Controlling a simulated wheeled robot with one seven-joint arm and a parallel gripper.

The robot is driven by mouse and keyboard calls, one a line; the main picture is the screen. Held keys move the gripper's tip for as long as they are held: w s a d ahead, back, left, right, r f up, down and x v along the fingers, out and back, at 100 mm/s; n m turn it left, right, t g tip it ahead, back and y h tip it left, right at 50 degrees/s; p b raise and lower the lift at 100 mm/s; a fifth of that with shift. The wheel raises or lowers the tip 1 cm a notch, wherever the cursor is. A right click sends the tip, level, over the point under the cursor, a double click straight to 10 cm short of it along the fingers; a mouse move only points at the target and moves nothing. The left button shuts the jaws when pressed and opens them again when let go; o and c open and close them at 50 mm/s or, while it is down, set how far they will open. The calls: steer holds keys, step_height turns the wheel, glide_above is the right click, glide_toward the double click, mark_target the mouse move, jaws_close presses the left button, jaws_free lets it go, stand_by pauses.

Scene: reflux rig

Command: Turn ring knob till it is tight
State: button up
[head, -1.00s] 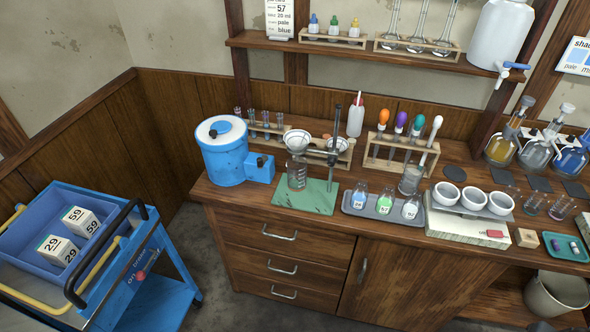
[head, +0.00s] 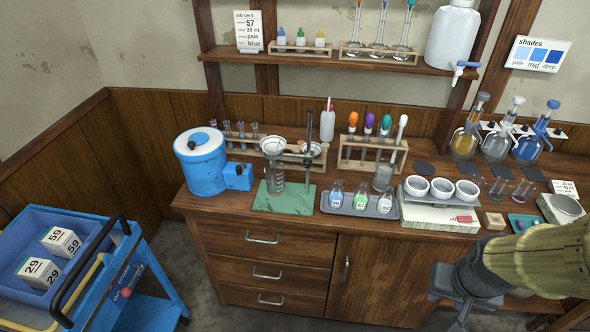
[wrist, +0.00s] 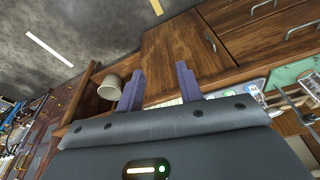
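The ring stand (head: 309,150) is a dark upright rod on a green base plate (head: 284,198) on the bench. A small clamp part shows beside the rod, but the knob is too small to make out. A glass vessel with a funnel (head: 274,147) stands on the left of the base. My gripper (head: 449,308) is at the lower right, in front of the cabinet, well away from the stand. In the wrist view its two purple fingers (wrist: 161,84) are apart with nothing between them.
A blue pot (head: 203,165) stands left of the stand. A grey tray of bottles (head: 347,203) and a rack of droppers (head: 375,152) stand to its right. A blue cart (head: 90,260) is at the left. The floor before the drawers is clear.

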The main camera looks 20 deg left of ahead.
steer(key=shift+o, duration=0.5)
steer(key=w+a+f+n+t+y+b, duration=0.1)
steer(key=w+a+f+n+t+b, duration=0.2)
steer(key=w+a, duration=0.55)
steer(key=w+a+f+t, duration=0.3)
steer(key=w+a+t, duration=0.25)
steer(key=a, duration=0.65)
steer(key=s+a+r+n+t+y+b, duration=0.1)
steer(key=a+r+n+t, duration=0.1)
steer(key=a, duration=0.5)
steer(key=s+a+r+n+t+y+b, duration=0.1)
steer(key=a+t, duration=0.3)
steer(key=a, duration=0.4)
steer(key=shift+s+r+n+y, duration=0.35)
steer(key=shift+s+n+y, duration=0.1)
steer(key=shift+y, duration=0.25)
steer(key=shift+w, duration=0.15)
